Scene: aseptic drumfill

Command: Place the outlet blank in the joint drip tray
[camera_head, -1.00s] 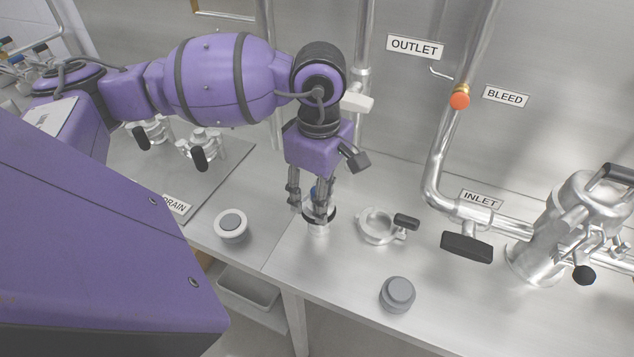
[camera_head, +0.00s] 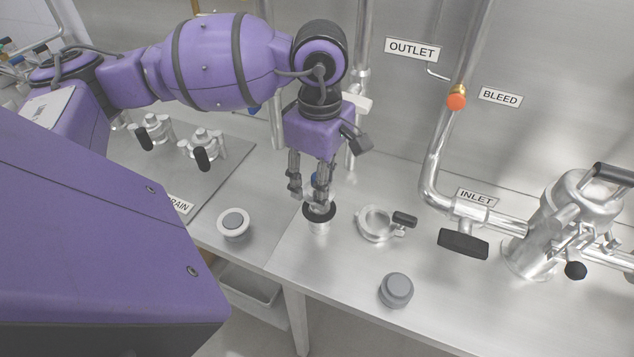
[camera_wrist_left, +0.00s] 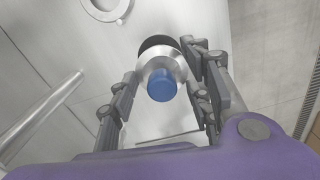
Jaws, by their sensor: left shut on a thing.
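My left gripper (camera_head: 312,196) points down over the counter and is shut on a small metal piece with a blue knob, which I take for the outlet blank. The blue knob (camera_head: 314,180) shows between the fingers; in the left wrist view the metal blank (camera_wrist_left: 162,65) is between both fingers, blue end toward the camera. My right gripper is out of view.
On the counter are a white ring with a grey disc (camera_head: 233,224), a clamp ring (camera_head: 377,223) with a black handle, and a grey cap (camera_head: 396,290). Inlet pipework (camera_head: 480,222) and a metal housing (camera_head: 545,230) stand at right. Valves (camera_head: 203,147) stand on the drain plate at left.

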